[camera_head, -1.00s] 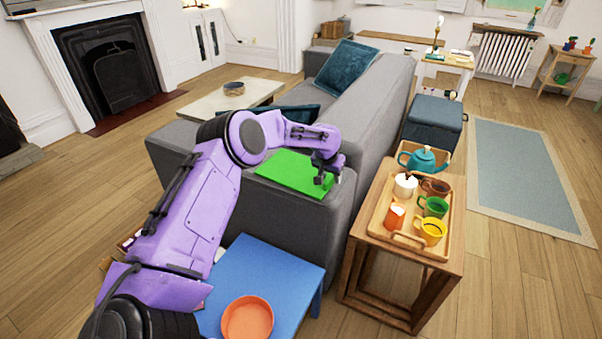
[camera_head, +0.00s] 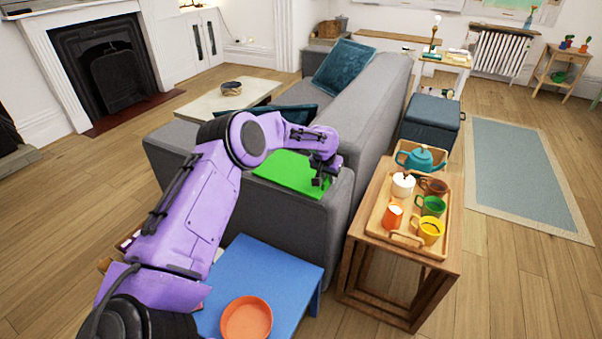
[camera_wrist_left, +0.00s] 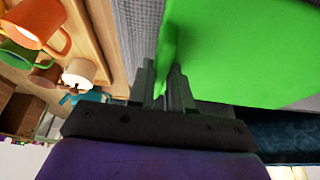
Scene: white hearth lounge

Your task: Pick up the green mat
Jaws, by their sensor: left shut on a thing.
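The green mat (camera_head: 288,172) is a flat bright green sheet on the arm of the grey sofa. In the left wrist view the green mat (camera_wrist_left: 245,50) fills the upper right, and its edge runs between my fingers. My left gripper (camera_head: 320,181) is at the mat's right end in the head view. In the left wrist view my left gripper (camera_wrist_left: 168,85) is shut on the mat's edge. The fingers hide part of that edge. My right gripper is not in view.
The grey sofa (camera_head: 285,221) stands under the mat. A wooden side table (camera_head: 376,243) at its right holds a tray (camera_head: 408,240) with several cups and a jug. A blue table (camera_head: 274,268) in front carries an orange bowl (camera_head: 246,318). A teal teapot (camera_head: 422,159) stands behind the tray.

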